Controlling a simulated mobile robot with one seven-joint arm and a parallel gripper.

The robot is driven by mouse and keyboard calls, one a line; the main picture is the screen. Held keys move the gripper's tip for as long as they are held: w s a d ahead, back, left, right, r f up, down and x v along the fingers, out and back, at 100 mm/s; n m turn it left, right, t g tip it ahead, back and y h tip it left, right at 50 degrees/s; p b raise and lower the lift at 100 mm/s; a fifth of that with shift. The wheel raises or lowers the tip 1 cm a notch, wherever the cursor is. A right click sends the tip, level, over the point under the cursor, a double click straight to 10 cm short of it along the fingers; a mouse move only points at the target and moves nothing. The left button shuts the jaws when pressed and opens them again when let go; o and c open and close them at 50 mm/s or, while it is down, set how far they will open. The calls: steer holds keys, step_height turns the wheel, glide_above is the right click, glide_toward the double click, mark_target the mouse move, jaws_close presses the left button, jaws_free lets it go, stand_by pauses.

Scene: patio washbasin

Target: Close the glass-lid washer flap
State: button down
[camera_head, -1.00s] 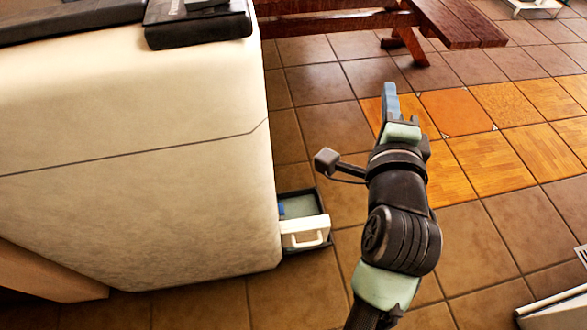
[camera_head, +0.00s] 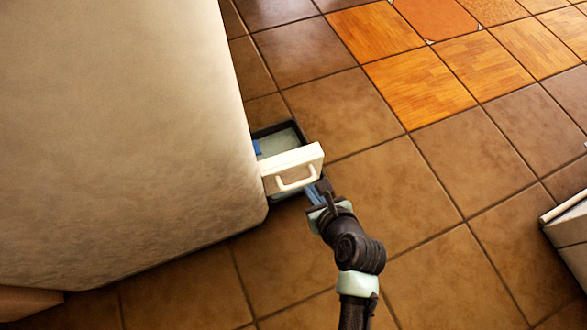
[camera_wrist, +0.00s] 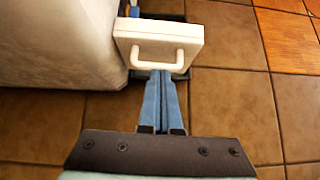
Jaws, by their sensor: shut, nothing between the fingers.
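The large white body (camera_head: 110,130), seemingly the washer, fills the left of the head view; its left part shows in the wrist view (camera_wrist: 60,40). A white panel with a loop handle (camera_head: 296,164), seemingly the flap, stands out from the body's right side. The wrist view shows the panel (camera_wrist: 160,32) close up, its handle facing me. My gripper (camera_head: 318,188) is shut and empty, just in front of the panel. In the wrist view its blue fingertips (camera_wrist: 161,75) are just below the handle; whether they touch is unclear. No glass lid is in view now.
A dark-rimmed tray (camera_head: 262,132) with a blue item (camera_head: 257,148) lies behind the panel, beside the body. A white object (camera_head: 570,232) stands at the right edge. The tiled floor (camera_head: 430,200) between is clear.

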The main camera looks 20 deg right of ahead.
steer(key=b, duration=0.6)
glide_toward(295, 171)
steer(key=x, duration=0.4)
steer(key=shift+b+x, duration=0.8)
steer(key=shift+x, duration=0.1)
steer(key=shift+f, duration=0.15)
steer(key=shift+d, duration=0.1)
